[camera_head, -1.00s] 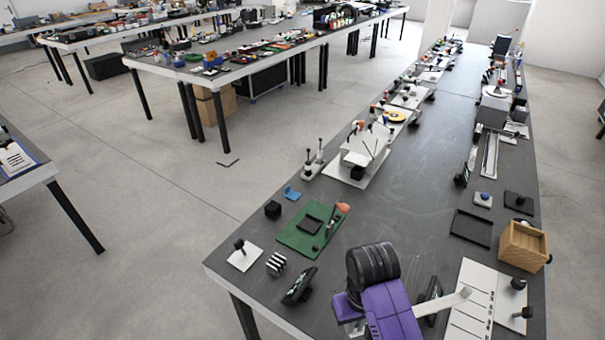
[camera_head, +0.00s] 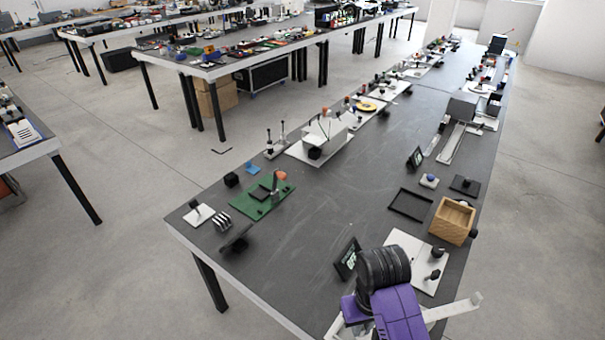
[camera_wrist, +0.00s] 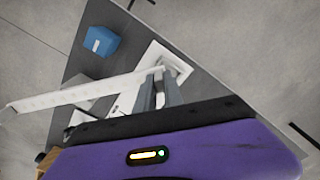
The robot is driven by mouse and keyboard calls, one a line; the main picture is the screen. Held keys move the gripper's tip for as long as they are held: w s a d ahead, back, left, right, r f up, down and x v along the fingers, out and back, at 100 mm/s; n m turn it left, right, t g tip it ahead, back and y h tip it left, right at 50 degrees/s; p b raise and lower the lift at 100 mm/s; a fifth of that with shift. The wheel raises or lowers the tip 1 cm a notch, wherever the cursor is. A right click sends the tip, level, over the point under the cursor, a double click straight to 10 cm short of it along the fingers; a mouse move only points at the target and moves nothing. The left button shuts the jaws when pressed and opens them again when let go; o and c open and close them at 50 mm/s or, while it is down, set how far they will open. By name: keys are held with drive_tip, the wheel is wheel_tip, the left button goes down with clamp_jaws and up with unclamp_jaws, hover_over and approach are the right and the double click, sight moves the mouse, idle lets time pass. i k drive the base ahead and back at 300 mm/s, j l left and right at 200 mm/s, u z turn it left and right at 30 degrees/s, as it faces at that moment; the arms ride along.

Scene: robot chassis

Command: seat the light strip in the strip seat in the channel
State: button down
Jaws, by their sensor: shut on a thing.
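My gripper (camera_wrist: 157,92) is shut on a long white light strip (camera_wrist: 75,94). The strip juts far out to the left of the fingers in the wrist view, with small marks along its face. In the head view the strip (camera_head: 455,309) sticks out to the right of my purple wrist, near the table's right edge; the fingers are hidden there. A long pale channel-like piece (camera_head: 458,143) lies farther up the table on the right, apart from the strip. I cannot tell for certain that it is the channel, and no strip seat can be made out.
A white board (camera_head: 428,279) with black knobs lies just beyond my wrist. A wooden box (camera_head: 453,221), a black frame (camera_head: 410,205) and a dark display (camera_head: 347,259) stand near. A blue block (camera_wrist: 100,41) shows in the wrist view. The table's middle is fairly clear.

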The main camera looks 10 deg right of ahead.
sight(447, 150)
drive_tip(key=k+l, duration=0.2)
drive_tip(key=l, duration=0.15)
drive_tip(key=k+l, duration=0.2)
drive_tip(key=l, duration=0.15)
drive_tip(key=i+l, duration=0.1)
drive_tip(key=l, duration=0.2)
drive_tip(key=i+l, duration=0.1)
drive_tip(key=l, duration=0.5)
drive_tip(key=i+l, duration=0.25)
drive_tip(key=l, duration=0.15)
drive_tip(key=i+l, duration=0.5)
drive_tip(key=l, duration=0.25)
drive_tip(key=i+l+u, duration=0.1)
drive_tip(key=i+l, duration=0.15)
drive_tip(key=l, duration=0.15)
drive_tip(key=i+l, duration=0.5)
drive_tip(key=i+j, duration=0.1)
drive_tip(key=i, duration=0.2)
drive_tip(key=i+j, duration=0.15)
drive_tip(key=i, duration=0.15)
